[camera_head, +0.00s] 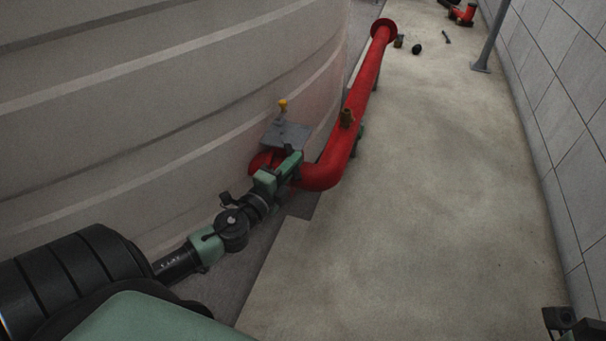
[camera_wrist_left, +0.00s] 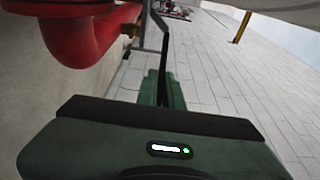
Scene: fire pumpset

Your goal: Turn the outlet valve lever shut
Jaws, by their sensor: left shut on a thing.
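My left gripper (camera_head: 294,160) reaches in from the left to the red outlet pipe (camera_head: 335,150), beside its bend near the tank wall. In the left wrist view its green fingers (camera_wrist_left: 162,88) are shut on a dark, bent bar, which looks like the outlet valve lever (camera_wrist_left: 164,42). The lever runs up from between the fingers, beside the red pipe (camera_wrist_left: 85,35). In the head view the gripper hides most of the lever and valve, so I cannot tell the lever's exact angle to the pipe.
The large pale tank (camera_head: 180,110) fills the left side. A grey plate (camera_head: 287,134) and a yellow-topped fitting (camera_head: 283,105) sit by the gripper.

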